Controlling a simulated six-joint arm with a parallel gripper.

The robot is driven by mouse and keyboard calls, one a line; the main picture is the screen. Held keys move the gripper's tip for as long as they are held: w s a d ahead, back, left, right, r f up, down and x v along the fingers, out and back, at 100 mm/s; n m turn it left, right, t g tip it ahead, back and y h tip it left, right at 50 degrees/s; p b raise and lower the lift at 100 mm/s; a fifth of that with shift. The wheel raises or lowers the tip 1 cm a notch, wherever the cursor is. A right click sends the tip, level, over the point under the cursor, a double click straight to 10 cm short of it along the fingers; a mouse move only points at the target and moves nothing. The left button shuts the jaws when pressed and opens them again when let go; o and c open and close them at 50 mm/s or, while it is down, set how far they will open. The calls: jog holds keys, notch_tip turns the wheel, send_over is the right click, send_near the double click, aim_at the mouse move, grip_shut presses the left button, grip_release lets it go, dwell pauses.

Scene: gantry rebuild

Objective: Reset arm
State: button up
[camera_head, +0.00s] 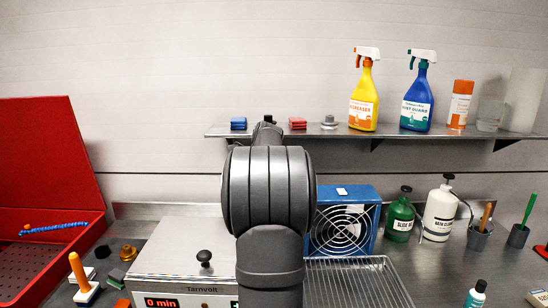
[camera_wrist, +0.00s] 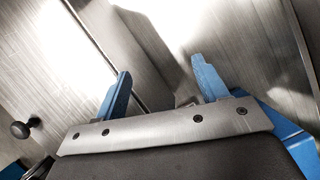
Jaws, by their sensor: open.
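My gripper (camera_wrist: 162,88) shows in the wrist view with its two blue fingers spread apart and nothing between them. Brushed metal surfaces lie beyond the fingertips. In the head view my dark grey arm stands upright in the middle and hides what is behind it; the gripper itself cannot be made out there.
A shelf (camera_head: 470,134) holds a yellow spray bottle (camera_head: 364,98), a blue spray bottle (camera_head: 417,100) and small blocks. Below stand a Tarnvolt box (camera_head: 170,262), a blue fan unit (camera_head: 370,195), a wire rack (camera_head: 355,285), a green bottle (camera_head: 399,220) and an open red case (camera_head: 45,150).

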jog(key=s+d+n, duration=0.2)
jog(key=s+d, duration=0.1)
jog(key=d, duration=0.9)
jog(key=s+d+r+n+g, duration=0.1)
jog(key=s+d+n, duration=0.1)
jog(key=d, duration=1)
jog(key=shift+s+g, duration=0.3)
jog(key=shift+s, duration=0.6)
